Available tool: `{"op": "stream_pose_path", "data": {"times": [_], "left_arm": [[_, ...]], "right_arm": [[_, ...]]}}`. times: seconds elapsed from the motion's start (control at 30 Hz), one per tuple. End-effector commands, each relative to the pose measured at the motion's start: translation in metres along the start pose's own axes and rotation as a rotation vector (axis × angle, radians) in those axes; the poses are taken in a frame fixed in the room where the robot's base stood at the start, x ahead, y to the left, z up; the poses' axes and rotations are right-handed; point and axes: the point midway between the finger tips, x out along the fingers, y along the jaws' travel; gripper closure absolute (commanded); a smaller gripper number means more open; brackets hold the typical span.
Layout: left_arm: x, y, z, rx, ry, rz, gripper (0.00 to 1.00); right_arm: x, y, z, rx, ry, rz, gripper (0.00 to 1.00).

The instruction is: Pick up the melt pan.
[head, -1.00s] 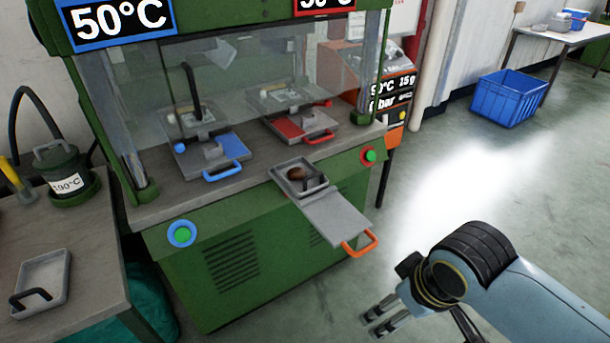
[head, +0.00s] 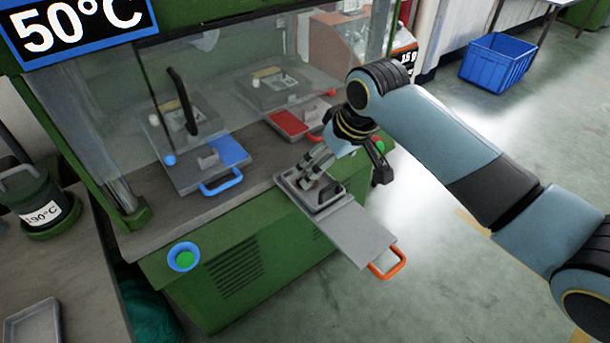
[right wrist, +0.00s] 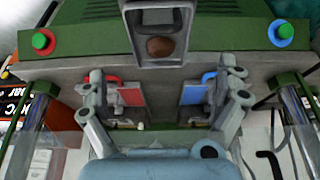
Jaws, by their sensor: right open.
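A small grey square pan (head: 297,196) with a brown lump inside sits at the front edge of the green machine; I take it for the melt pan. A dark handle shows at its right side (head: 330,197). My right gripper (head: 308,180) reaches over the pan from the upper right, its fingers open and partly hiding it. In the right wrist view the pan (right wrist: 127,30) and its brown lump (right wrist: 160,47) are at top centre, beyond the spread fingers of the gripper (right wrist: 162,78), with nothing between them. I cannot tell whether the fingers touch the pan. My left gripper is not in view.
Blue-handled (head: 221,184) and red-handled (head: 290,124) trays lie behind. A green pot (head: 38,200) and grey tray (head: 33,325) stand on the left bench.

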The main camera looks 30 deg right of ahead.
Motion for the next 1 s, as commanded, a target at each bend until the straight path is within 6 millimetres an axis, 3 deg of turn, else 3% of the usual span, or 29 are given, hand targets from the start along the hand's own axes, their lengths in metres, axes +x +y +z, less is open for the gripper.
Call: {"op": "stream_pose_path", "data": {"times": [0.2,0.37,0.73,1.0], "left_arm": [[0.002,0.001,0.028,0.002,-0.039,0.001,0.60],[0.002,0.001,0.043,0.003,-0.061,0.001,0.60],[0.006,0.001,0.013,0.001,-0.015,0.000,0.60],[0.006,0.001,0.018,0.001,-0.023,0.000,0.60]], "right_arm": [[0.037,0.000,0.000,0.002,-0.003,-0.001,0.00],[0.051,-0.001,0.000,0.001,-0.001,-0.001,0.00],[0.097,0.001,-0.005,0.000,-0.001,-0.001,0.00],[0.103,0.001,-0.004,0.000,-0.001,0.000,0.00]]}}
